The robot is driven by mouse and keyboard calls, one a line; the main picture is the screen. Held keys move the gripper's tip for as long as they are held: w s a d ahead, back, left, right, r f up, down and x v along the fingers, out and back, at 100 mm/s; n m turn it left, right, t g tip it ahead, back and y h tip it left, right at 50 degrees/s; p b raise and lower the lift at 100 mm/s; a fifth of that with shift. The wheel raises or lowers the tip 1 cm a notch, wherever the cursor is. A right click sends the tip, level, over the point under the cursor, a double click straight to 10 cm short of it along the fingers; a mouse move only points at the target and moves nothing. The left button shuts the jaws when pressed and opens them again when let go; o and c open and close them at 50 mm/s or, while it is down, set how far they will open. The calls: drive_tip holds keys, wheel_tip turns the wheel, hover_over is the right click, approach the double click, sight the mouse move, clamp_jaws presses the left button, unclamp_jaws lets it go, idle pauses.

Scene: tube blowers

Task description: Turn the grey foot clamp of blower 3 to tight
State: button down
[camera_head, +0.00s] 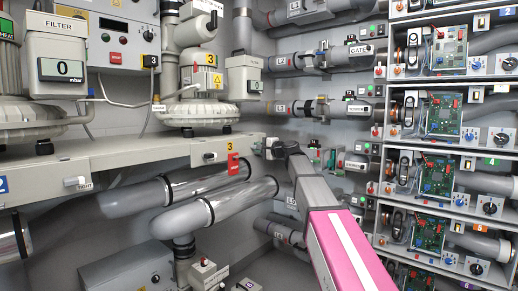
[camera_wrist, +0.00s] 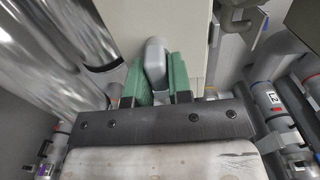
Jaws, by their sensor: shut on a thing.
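Blower 3 (camera_head: 196,85), with a yellow 3 plate, stands on a pale beam in the head view. A grey foot clamp (camera_wrist: 155,58) shows in the wrist view as a rounded lever against the pale end of the beam. My gripper (camera_wrist: 155,80) is shut on this clamp, with one green finger pressed to each side. In the head view my gripper (camera_head: 272,147) is at the beam's right end, and most of the clamp is hidden there.
Two shiny pipes (camera_head: 215,202) run below the beam, and one is close on the left in the wrist view (camera_wrist: 70,40). Wall pipes with valves (camera_head: 320,107) are behind. A rack of circuit boards (camera_head: 440,115) stands on the right.

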drive_tip(key=c, duration=1.1)
unclamp_jaws()
drive_tip(key=v, duration=1.1)
